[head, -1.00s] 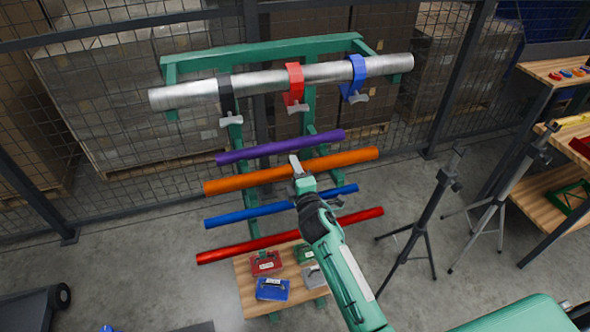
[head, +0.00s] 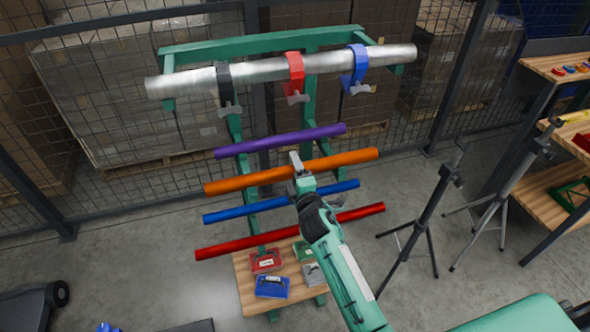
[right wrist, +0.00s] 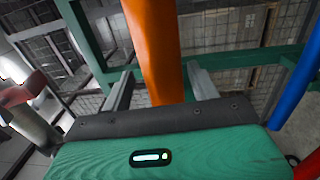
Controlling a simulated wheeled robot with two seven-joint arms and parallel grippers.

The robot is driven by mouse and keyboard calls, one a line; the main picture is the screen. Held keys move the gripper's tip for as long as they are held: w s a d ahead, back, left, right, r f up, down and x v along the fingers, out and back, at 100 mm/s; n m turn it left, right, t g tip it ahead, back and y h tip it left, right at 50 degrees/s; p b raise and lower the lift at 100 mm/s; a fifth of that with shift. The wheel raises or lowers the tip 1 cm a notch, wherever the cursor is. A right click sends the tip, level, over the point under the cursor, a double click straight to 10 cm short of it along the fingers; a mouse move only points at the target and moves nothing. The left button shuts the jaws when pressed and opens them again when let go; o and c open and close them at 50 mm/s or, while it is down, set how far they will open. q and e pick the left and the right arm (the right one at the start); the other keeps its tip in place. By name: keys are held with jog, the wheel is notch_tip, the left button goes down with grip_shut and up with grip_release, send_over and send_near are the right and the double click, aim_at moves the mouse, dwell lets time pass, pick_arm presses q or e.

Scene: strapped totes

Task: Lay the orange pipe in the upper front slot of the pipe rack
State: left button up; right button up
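The long orange pipe (head: 235,184) lies across the head view, between a purple pipe and a blue pipe in the picture. My right gripper (head: 296,162) is at its middle. In the right wrist view the orange pipe (right wrist: 155,45) runs between the two fingers (right wrist: 160,82), which appear closed around it. The green pipe rack (head: 260,46) stands behind, against the mesh fence. Whether the orange pipe touches the rack, and its upper front slot, I cannot make out clearly. My left gripper is not in view.
A silver pipe (head: 325,63) with black, red and blue clamps crosses the rack top. The purple pipe (head: 280,140), blue pipe (head: 280,202) and red pipe (head: 290,231) lie on the rack. Toolboxes stand on a wooden board (head: 250,294) below. Tripods (head: 432,210) stand right.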

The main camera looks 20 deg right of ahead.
jog(key=shift+f, duration=0.15)
jog(key=shift+s, duration=0.3)
jog(key=s+b, duration=0.4)
jog(key=s, duration=0.8)
jog(key=s+f+m+g, duration=0.2)
jog(key=s+f+g, duration=0.15)
jog(key=f, duration=0.95)
jog(key=s+d+f+m+g, duration=0.15)
jog(key=s+f, duration=0.25)
jog(key=f, duration=0.9)
jog(key=s+f+m+g, duration=0.3)
jog(key=f, duration=0.9)
jog(key=s+d+f+m+g, duration=0.2)
jog(key=s+f+m+g, duration=0.1)
jog(key=s+f, duration=0.6)
jog(key=s+d+f+m+g, duration=0.2)
jog(key=s+f+g, duration=0.1)
jog(key=s+f, duration=0.6)
jog(key=s+d+f+m+g, duration=0.1)
jog(key=s+f+m+g, duration=0.1)
jog(key=s, duration=0.7)
jog(key=s+d+f+m+g, duration=0.1)
jog(key=s+f, duration=0.3)
jog(key=s, duration=0.6)
jog(key=shift+d+f+m+g+h, duration=0.3)
jog(key=shift+d+f+m+g, duration=0.1)
jog(key=shift+d+m, duration=0.4)
